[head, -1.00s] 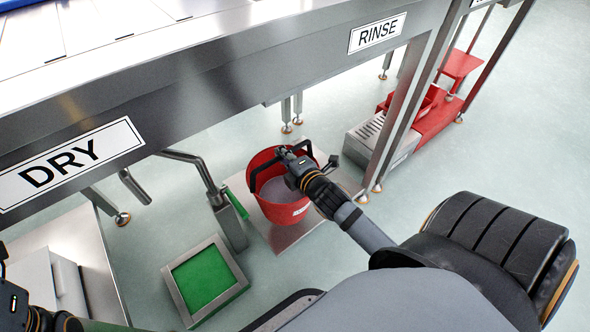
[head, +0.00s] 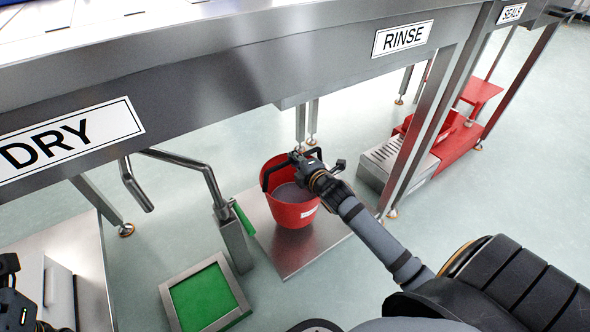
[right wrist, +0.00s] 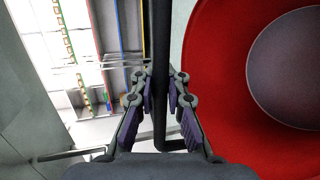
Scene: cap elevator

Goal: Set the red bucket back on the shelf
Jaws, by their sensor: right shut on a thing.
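The red bucket (head: 292,212) is upright beneath the long metal bench, over a low flat metal plate (head: 290,262). I cannot tell whether its base touches the plate. It holds a grey content, and its dark handle stands up. My right gripper (head: 302,163) is shut on that handle at the bucket's rim. In the right wrist view the handle bar (right wrist: 161,60) runs between the fingers (right wrist: 160,105), with the red bucket (right wrist: 222,60) to the right. My left gripper (head: 12,300) is partly in view at the lower left, away from the bucket; its fingers are unclear.
The bench front carries DRY (head: 65,140) and RINSE (head: 403,39) signs. Bench legs (head: 420,130) and a grated metal box (head: 385,165) are to the right.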

